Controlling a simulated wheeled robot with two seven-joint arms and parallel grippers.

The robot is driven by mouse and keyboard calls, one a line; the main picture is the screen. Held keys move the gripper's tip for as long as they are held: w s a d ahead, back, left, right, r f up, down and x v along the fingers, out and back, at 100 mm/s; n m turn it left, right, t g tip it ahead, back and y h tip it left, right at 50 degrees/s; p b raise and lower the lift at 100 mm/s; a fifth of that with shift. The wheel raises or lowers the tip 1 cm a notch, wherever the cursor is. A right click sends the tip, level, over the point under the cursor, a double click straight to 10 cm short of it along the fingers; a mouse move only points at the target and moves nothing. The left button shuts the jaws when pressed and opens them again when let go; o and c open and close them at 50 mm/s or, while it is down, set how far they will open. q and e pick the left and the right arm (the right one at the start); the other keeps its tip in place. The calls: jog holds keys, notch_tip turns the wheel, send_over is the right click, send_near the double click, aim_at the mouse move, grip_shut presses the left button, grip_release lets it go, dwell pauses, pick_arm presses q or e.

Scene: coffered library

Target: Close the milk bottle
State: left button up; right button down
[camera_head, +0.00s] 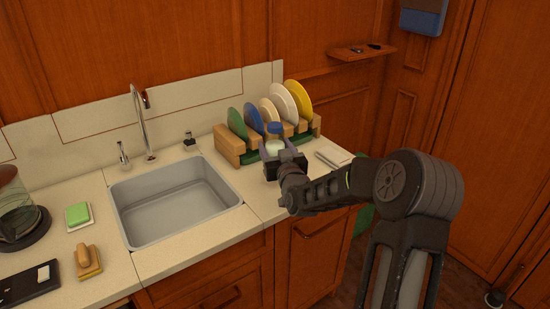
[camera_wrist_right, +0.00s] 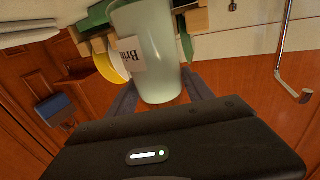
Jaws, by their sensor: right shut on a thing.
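The milk bottle (camera_head: 275,147) is pale and translucent, beside the front of the dish rack in the head view. A blue cap-like piece (camera_head: 275,128) shows at its top; I cannot tell whether it is seated on the bottle or just behind it. In the right wrist view the bottle (camera_wrist_right: 150,50) is large, with a white printed label. My right gripper (camera_head: 276,156) is shut on the bottle, a finger on either side; its fingers also show in the wrist view (camera_wrist_right: 162,96). My left gripper is not in view.
A wooden dish rack (camera_head: 229,146) with several coloured plates stands behind the bottle. The sink (camera_head: 175,205) and tap (camera_head: 142,122) are to the left. A green sponge (camera_head: 78,213), a brush (camera_head: 86,259) and a glass jug (camera_head: 15,210) stand farther left. Cutlery (camera_head: 328,160) lies right of the rack.

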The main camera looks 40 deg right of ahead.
notch_tip(320, 180, down, 4)
jog(key=shift+r+p, duration=0.25)
jog(key=shift+p, duration=0.05)
jog(key=shift+f+b, duration=0.25)
jog(key=shift+b, duration=0.05)
jog(key=shift+c, duration=2)
grip_release()
jog(key=shift+r+p, duration=0.2)
jog(key=shift+p, duration=0.1)
jog(key=b+v, duration=0.2)
jog(key=v, duration=1)
